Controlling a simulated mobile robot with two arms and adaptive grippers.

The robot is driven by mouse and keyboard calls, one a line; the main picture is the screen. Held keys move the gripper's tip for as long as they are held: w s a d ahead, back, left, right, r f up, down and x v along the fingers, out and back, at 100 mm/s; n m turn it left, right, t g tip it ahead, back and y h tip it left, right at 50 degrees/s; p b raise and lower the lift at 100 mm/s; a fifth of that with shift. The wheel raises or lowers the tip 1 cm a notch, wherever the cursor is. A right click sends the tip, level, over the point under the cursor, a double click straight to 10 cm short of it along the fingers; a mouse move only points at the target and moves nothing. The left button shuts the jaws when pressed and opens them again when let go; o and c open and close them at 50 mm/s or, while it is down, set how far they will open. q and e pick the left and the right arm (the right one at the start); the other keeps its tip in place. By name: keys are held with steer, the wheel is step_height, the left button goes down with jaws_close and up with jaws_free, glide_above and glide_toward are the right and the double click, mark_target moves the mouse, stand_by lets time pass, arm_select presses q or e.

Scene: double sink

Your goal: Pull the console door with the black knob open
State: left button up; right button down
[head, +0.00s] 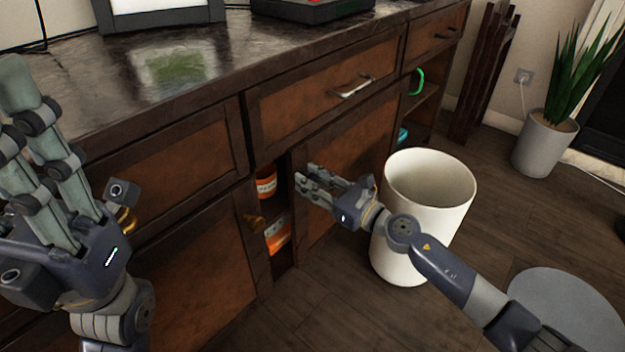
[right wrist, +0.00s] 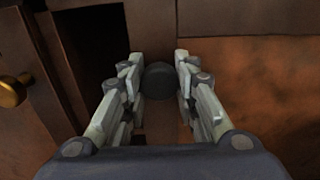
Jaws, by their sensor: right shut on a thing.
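The console door (head: 352,145) stands partly open, with a dark gap along its left edge. Its black knob (right wrist: 160,80) shows in the right wrist view between the fingers; in the head view the fingers hide it. My right gripper (head: 306,180) is shut on that knob at the door's left edge; its fingers also show in the right wrist view (right wrist: 159,75). My left gripper (head: 15,110) is raised at the left, above the console front, with its fingers apart and nothing between them.
An orange jar (head: 266,184) and another orange item (head: 278,236) show inside the gap. A brass knob (head: 254,222) is on the neighbouring door at left. A white bin (head: 433,240) stands close behind my right forearm. A potted plant (head: 545,145) is farther right.

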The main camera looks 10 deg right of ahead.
steer(key=c, duration=1.2)
jaws_free()
steer(key=v, duration=1.2)
steer(key=shift+d, duration=0.1)
